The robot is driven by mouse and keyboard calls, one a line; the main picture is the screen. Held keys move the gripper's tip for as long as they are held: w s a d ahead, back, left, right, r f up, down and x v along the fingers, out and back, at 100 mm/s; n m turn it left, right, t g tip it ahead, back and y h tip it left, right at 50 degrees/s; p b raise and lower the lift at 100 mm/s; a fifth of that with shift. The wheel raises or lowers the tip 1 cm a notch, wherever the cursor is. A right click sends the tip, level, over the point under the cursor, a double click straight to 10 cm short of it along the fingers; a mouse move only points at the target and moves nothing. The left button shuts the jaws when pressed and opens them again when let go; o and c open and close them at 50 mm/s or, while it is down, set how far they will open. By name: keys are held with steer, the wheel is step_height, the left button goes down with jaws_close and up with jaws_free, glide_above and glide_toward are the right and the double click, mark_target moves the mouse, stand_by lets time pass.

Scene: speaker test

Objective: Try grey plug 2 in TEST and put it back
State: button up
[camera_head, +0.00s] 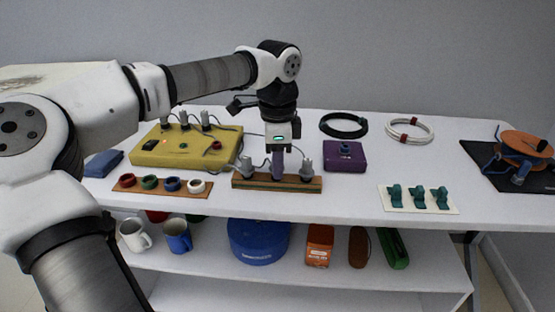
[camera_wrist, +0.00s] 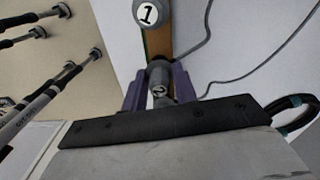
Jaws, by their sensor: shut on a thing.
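My gripper (camera_head: 278,172) is shut on grey plug 2 (camera_wrist: 158,84), whose number shows partly between the purple fingers in the wrist view. It points down at the middle of the brown plug rack (camera_head: 240,183), between two other grey plugs, one at the left (camera_head: 249,168) and one at the right (camera_head: 307,168). Grey plug 1 (camera_wrist: 148,12) shows beyond the held plug in the wrist view. I cannot tell whether plug 2 is seated in the rack. The yellow box (camera_head: 150,157) stands behind left, with several grey plugs along its back and a red ring (camera_head: 216,146). No TEST label is readable.
A strip with coloured rings (camera_head: 160,191) lies left of the rack. A purple box (camera_head: 344,156) stands right, before black (camera_head: 343,125) and white (camera_head: 409,130) coils. Teal clips on a white board (camera_head: 418,204) are further right. Thin cables run near my gripper. The table's front middle is clear.

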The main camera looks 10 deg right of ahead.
steer(key=shift+f, duration=0.4)
steer(key=o, duration=1.2)
steer(key=shift+c, duration=0.2)
steer(key=shift+r, duration=0.1)
steer(key=shift+r+p, duration=2.95)
steer(key=shift+r, duration=0.8)
